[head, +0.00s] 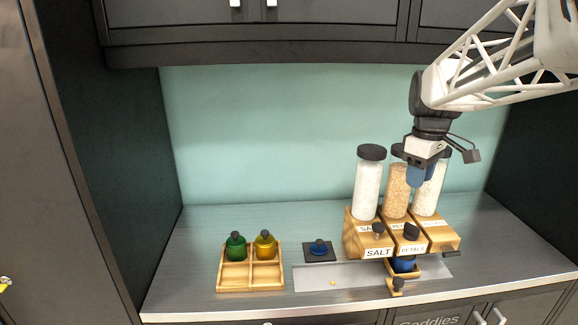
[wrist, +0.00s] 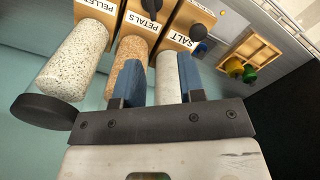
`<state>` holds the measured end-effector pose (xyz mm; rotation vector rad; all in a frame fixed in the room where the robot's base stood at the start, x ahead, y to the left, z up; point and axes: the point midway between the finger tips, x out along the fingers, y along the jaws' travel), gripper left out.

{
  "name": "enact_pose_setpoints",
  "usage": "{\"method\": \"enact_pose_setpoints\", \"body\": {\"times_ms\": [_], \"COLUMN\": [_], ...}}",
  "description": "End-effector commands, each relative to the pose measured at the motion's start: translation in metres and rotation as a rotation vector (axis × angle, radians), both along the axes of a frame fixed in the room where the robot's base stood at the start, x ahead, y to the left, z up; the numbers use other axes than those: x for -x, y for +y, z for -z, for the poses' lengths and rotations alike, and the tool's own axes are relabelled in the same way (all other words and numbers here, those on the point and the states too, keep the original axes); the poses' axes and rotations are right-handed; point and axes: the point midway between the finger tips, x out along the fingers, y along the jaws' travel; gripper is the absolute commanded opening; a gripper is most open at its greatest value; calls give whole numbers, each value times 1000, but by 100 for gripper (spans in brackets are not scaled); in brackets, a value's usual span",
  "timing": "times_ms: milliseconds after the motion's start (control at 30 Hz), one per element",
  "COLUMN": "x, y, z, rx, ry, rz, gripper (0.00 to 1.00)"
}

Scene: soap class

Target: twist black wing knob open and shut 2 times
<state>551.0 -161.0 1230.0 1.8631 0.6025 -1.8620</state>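Three wooden dispensers stand side by side on the counter, labelled SALT (head: 377,253), PETALS (head: 412,249) and PELLETS (wrist: 90,5). Each carries a clear tube with a black cap. A black knob (head: 378,229) is on the salt dispenser and another black knob (head: 411,231) on the petals one; they also show in the wrist view as the salt knob (wrist: 198,32) and petals knob (wrist: 151,6). A dark handle (head: 452,253) sticks out at the pellets side. My gripper (head: 418,182) is above the dispensers by the tubes, its blue fingers (wrist: 160,82) apart and empty, touching no knob that I can see.
A blue jar (head: 403,265) sits under the petals dispenser in a wooden holder. A divided wooden tray (head: 250,288) at left holds a green jar (head: 236,246) and a yellow jar (head: 265,245). A blue-topped jar (head: 319,247) is on a dark pad. Upper cabinets overhang the back.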

Motion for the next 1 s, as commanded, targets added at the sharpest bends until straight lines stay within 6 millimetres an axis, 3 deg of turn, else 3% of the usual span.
{"method": "enact_pose_setpoints", "body": {"times_ms": [500,1000], "x": [13,18], "y": [4,9], "z": [-22,-22], "rx": [0,1], "ry": [0,-3], "rz": [0,12], "gripper": [36,36]}}
